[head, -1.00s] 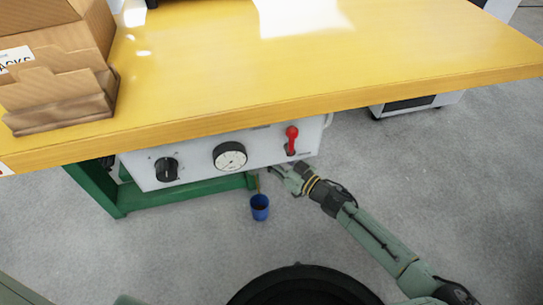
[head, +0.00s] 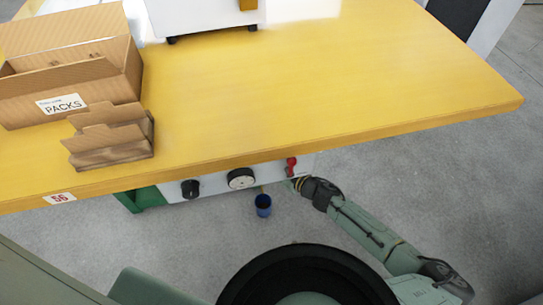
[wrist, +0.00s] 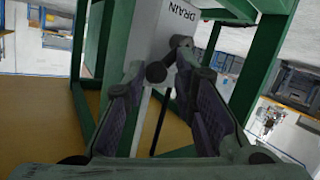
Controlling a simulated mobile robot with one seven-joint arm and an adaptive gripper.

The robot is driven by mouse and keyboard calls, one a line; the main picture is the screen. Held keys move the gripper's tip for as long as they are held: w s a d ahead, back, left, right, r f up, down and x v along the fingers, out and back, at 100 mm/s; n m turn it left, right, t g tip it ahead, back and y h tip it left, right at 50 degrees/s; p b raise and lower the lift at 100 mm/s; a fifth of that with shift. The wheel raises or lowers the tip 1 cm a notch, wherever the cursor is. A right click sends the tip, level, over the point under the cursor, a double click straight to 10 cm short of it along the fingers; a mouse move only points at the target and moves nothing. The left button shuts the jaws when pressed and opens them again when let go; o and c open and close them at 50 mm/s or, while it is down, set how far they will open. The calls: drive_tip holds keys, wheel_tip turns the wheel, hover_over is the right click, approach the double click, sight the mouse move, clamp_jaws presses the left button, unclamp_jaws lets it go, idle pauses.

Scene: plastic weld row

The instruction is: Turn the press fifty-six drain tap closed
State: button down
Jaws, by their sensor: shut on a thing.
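The press panel (head: 215,184) is white and hangs under the yellow bench, which hides its upper part in the head view. My gripper (head: 293,182) is at the panel's lower right corner, just below a red lever (head: 291,164). A blue cup (head: 263,205) stands on the floor left of my gripper, under a thin brownish outlet.
The yellow bench (head: 330,90) overhangs the panel, with a tag reading 56 (head: 60,198) on its front edge. Cardboard boxes (head: 110,135) stand on its left. Green frame legs (wrist: 270,60) flank the wrist view. The grey floor at right is clear.

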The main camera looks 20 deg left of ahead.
drive_tip(key=shift+w+d+r, duration=0.15)
drive_tip(key=shift+w+d, duration=0.1)
drive_tip(key=shift+w, duration=0.1)
drive_tip(key=c, duration=1.6)
unclamp_jaws()
drive_tip(key=shift+o, duration=0.7)
drive_tip(key=shift+s+a, duration=0.1)
drive_tip(key=shift+a, duration=0.05)
drive_tip(key=v, duration=1.2)
drive_tip(key=shift+o, duration=0.5)
drive_tip(key=shift+s, duration=0.15)
